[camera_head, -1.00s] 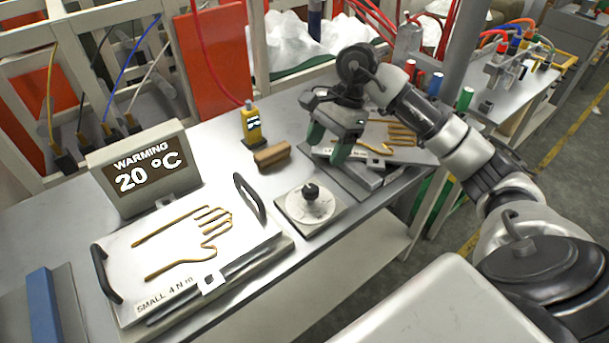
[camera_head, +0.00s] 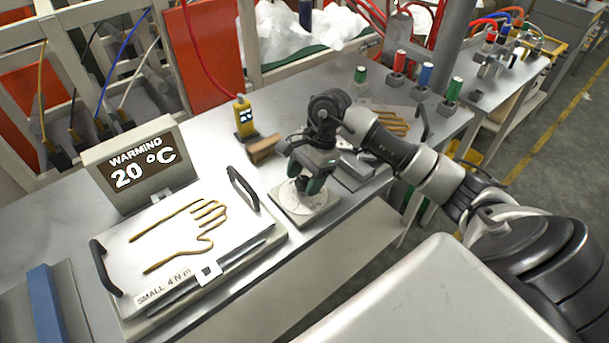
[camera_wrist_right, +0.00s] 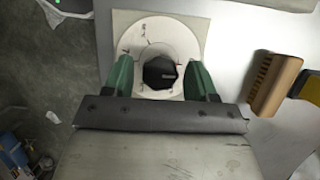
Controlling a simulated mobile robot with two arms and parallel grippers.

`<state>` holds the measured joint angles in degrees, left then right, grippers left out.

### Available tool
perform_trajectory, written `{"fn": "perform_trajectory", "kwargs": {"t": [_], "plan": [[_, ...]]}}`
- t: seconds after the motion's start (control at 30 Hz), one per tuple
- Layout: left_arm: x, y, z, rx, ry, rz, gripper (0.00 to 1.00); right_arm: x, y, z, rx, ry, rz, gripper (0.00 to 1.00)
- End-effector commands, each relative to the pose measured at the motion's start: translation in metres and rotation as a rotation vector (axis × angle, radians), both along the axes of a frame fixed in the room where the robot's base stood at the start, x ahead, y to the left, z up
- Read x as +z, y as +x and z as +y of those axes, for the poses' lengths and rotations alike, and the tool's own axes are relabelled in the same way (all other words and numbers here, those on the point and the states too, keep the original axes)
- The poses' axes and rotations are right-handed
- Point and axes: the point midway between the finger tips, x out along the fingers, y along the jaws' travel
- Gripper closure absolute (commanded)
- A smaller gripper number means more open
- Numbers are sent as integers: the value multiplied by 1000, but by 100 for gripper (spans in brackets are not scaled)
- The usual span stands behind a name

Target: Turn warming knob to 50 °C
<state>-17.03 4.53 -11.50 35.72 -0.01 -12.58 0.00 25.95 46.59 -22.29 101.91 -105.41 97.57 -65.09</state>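The warming knob (camera_wrist_right: 160,72) is a black knob on a round white dial (camera_wrist_right: 187,39) with a square base plate. In the head view the dial (camera_head: 291,207) lies on the bench right of the hand plate, and my gripper mostly hides the knob. My right gripper (camera_head: 306,186) points down over the dial. In the right wrist view my right gripper (camera_wrist_right: 161,76) is open, with one green finger on each side of the knob and visible gaps between. The warming display (camera_head: 140,170) reads 20 °C. My left gripper is not in view.
A plate with a glove outline (camera_head: 160,270) and black handles lies left of the dial. A second glove plate (camera_head: 408,112) lies to the right.

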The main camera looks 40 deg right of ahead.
Motion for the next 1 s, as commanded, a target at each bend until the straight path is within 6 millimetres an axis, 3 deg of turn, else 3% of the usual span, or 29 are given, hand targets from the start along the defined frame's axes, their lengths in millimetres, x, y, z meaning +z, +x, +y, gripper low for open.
{"fn": "perform_trajectory", "kwargs": {"t": [0.03,0.27,0.67,1.0], "plan": [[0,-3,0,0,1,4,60,0,0,0,0,0,0,50],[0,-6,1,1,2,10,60,0,0,0,0,0,0,84],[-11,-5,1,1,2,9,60,-2,0,-1,-82,-2,-1,84],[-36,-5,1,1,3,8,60,-3,-1,-1,-354,-2,-4,84]]}}
